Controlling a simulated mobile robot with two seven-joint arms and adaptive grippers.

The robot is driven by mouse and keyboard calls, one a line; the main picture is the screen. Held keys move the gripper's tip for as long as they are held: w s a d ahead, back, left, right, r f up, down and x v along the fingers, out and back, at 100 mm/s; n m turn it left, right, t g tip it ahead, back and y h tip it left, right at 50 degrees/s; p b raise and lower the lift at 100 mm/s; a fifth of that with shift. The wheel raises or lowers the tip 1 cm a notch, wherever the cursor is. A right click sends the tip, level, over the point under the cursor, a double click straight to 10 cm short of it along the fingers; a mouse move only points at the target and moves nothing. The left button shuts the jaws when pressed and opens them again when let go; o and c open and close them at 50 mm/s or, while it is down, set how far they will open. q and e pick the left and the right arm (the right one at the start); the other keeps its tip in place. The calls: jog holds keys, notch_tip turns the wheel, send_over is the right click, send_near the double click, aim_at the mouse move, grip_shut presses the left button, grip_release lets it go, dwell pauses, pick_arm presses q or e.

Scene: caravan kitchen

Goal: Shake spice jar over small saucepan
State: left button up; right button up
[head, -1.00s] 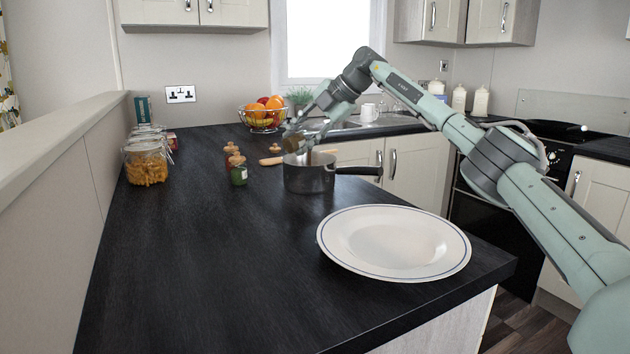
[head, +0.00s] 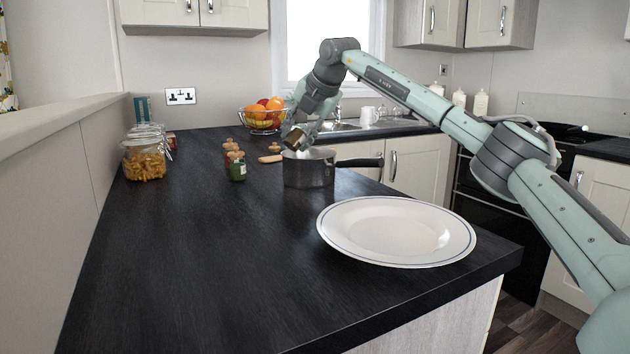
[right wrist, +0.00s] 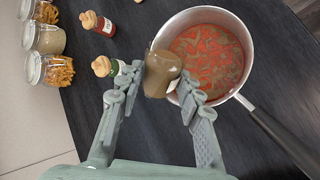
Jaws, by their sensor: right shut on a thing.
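A small grey saucepan (head: 308,174) stands on the dark worktop, its black handle pointing right. In the right wrist view the saucepan (right wrist: 247,82) holds red liquid with pale greenish-brown swirls. My right gripper (head: 293,138) is above the pan's left side. In the right wrist view its fingers (right wrist: 156,88) are shut on a spice jar (right wrist: 162,72) with brown contents. The jar overlaps the pan's near-left rim in that view. In the head view the jar (head: 297,139) looks tilted and is partly hidden by the gripper. My left gripper is out of view.
A red spice jar (right wrist: 105,27) and a green one (head: 237,171) with wooden stoppers stand left of the pan. A white plate (head: 340,216) sits front right. Glass jars (head: 144,165) line the left wall. The front-left worktop is clear.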

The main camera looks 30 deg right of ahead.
jog(key=shift+a+f+n+h+b, duration=0.15)
jog(key=shift+f+n+h+b, duration=0.3)
jog(key=shift+h+b, duration=0.35)
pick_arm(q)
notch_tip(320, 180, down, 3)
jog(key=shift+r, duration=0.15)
pick_arm(e)
jog(key=shift+r, duration=0.2)
